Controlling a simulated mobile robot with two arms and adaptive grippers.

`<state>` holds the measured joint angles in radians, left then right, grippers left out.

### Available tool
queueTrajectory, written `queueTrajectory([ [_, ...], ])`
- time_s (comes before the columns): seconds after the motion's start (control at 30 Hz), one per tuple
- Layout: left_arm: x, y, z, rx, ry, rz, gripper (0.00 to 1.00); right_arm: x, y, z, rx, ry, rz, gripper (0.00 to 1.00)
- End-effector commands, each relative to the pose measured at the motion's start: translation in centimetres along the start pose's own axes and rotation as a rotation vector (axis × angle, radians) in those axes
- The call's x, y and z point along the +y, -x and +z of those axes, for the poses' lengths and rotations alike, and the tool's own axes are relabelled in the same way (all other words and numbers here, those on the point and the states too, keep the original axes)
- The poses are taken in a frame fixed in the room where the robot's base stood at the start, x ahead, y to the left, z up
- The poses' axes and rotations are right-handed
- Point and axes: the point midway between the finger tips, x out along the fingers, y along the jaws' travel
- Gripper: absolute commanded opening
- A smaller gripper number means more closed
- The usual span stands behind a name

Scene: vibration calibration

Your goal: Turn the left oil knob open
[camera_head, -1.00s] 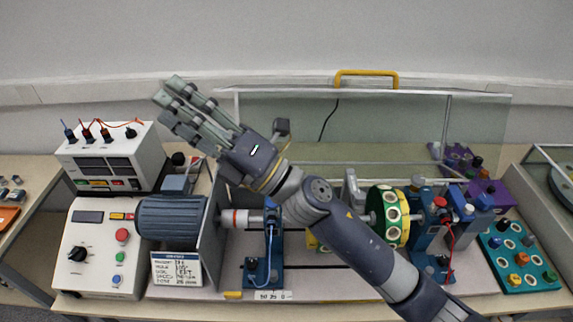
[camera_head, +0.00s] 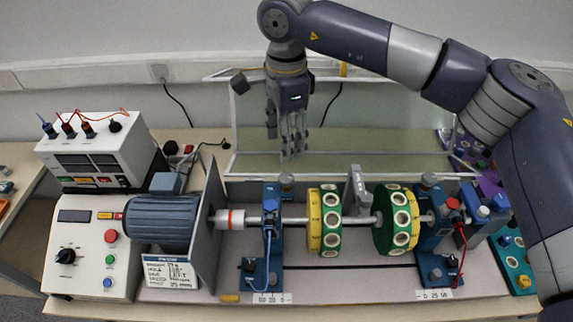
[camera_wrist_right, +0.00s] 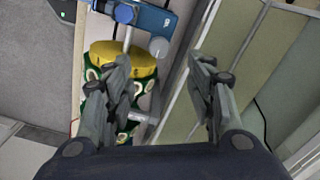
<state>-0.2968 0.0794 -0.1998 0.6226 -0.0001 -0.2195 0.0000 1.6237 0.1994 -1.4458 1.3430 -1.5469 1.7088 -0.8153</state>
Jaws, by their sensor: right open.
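The left oil knob seems to be the grey round cap (camera_head: 286,180) above the left blue bearing block (camera_head: 272,215), just behind the shaft. A grey round knob (camera_wrist_right: 158,46) shows near the blue block in the right wrist view. My right gripper (camera_head: 289,153) hangs with its fingers pointing down, behind and slightly above this knob, apart from it. In the wrist view, the right gripper (camera_wrist_right: 160,85) has its fingers spread with nothing between them. My left gripper is not in view.
A clear raised guard panel (camera_head: 370,140) stands behind the rig. Yellow-green discs (camera_head: 325,222) sit on the shaft right of the left block. A grey upright post (camera_head: 357,190) stands between the discs. The motor (camera_head: 165,220) and metal plate (camera_head: 209,235) are left.

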Motion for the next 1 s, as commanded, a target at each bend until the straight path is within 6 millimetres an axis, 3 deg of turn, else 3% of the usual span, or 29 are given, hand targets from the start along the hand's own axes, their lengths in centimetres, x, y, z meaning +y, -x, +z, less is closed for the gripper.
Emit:
queueTrajectory([
  [0.17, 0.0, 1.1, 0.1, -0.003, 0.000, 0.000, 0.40, 0.1, -1.7, -0.3, 0.011, -0.001, 0.006, 0.50],
  [0.6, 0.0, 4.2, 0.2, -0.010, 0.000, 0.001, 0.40, 0.1, -9.2, -0.2, 0.007, 0.000, 0.005, 0.50],
  [1.0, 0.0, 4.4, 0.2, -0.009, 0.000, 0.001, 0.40, 0.1, -10.6, -0.3, 0.007, -0.001, 0.002, 0.50],
])
